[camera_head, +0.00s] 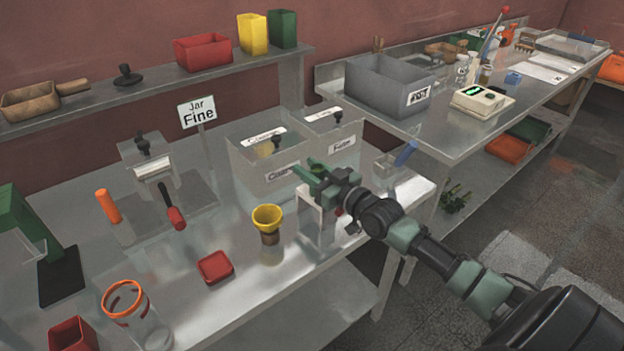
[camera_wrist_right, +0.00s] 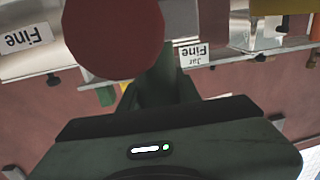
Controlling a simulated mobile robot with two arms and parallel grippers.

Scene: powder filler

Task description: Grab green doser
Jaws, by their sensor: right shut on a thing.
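The green doser (camera_head: 305,172) is a slim bright green piece at the tip of my right gripper (camera_head: 325,181), in front of the clear bins on the bench. My right gripper is shut on it, above a small white-topped stand (camera_head: 309,194). In the right wrist view, dark green fingers and a green part (camera_wrist_right: 155,85) show, and a large dark red disc (camera_wrist_right: 113,38) covers much of the upper left. The exact grip contact is hidden. My left gripper is not in view.
Two clear bins (camera_head: 268,178) stand just behind the right gripper. A yellow funnel cup (camera_head: 267,219), a red tray (camera_head: 215,267) and a clear jar with an orange rim (camera_head: 124,302) stand on the bench. A grey bin (camera_head: 385,87) is on the right-hand table.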

